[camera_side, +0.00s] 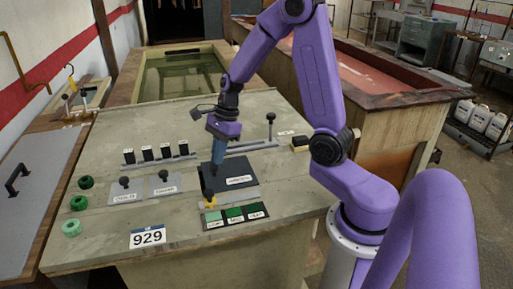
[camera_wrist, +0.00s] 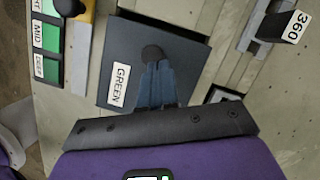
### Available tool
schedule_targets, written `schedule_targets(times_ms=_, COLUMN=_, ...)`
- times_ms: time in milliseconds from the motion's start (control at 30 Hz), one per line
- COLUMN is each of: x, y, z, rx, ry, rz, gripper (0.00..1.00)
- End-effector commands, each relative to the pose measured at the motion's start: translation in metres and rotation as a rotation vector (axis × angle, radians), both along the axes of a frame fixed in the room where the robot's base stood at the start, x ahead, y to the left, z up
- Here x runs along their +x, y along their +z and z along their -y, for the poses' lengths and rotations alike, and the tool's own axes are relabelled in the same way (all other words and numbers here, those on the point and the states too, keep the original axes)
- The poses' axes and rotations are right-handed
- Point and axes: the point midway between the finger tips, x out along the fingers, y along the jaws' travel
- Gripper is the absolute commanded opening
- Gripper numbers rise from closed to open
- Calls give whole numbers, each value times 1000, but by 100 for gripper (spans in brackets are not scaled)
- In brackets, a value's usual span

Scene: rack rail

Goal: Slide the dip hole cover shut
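A dark square plate (camera_side: 236,173) with a white label lies flat on the bench panel; I take it for the dip hole cover. In the wrist view the plate (camera_wrist: 122,45) fills the upper middle. Its label seems to read GREEN, and a round dark knob (camera_wrist: 152,53) stands on it. My gripper (camera_side: 216,168) points down over the plate. Its blue fingers (camera_wrist: 155,68) look close together, with their tips right at the knob. I cannot tell if they grip it. My gripper body hides the near part of the plate. No hole is clearly visible.
A yellow piece (camera_side: 210,202) with a dark ball knob and green labelled tiles (camera_side: 235,214) lie in front of the plate. Two grey knobbed plates (camera_side: 163,187), black blocks (camera_side: 148,153) and a rail (camera_side: 248,147) with an upright knob (camera_side: 270,120) surround it.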

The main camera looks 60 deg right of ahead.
Motion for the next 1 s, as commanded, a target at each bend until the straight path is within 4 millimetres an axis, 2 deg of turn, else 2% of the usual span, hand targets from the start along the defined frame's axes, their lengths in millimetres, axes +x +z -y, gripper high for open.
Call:
schedule_targets(times_ms=167, x=10, y=-1, z=-11, rx=0, ry=1, rz=-2, gripper=0)
schedule_targets(times_ms=567, x=9, y=-1, z=-10, rx=-1, ry=-1, rz=-3, gripper=0)
schedule_targets(times_ms=667, x=8, y=0, z=-4, rx=0, ry=-3, rz=-2, gripper=0)
schedule_targets(times_ms=867, x=-1, y=6, z=25, rx=-1, ry=-8, rz=0, gripper=0)
schedule_targets(times_ms=1000, x=-3, y=33, z=35, rx=-3, ry=-3, rz=8, gripper=0)
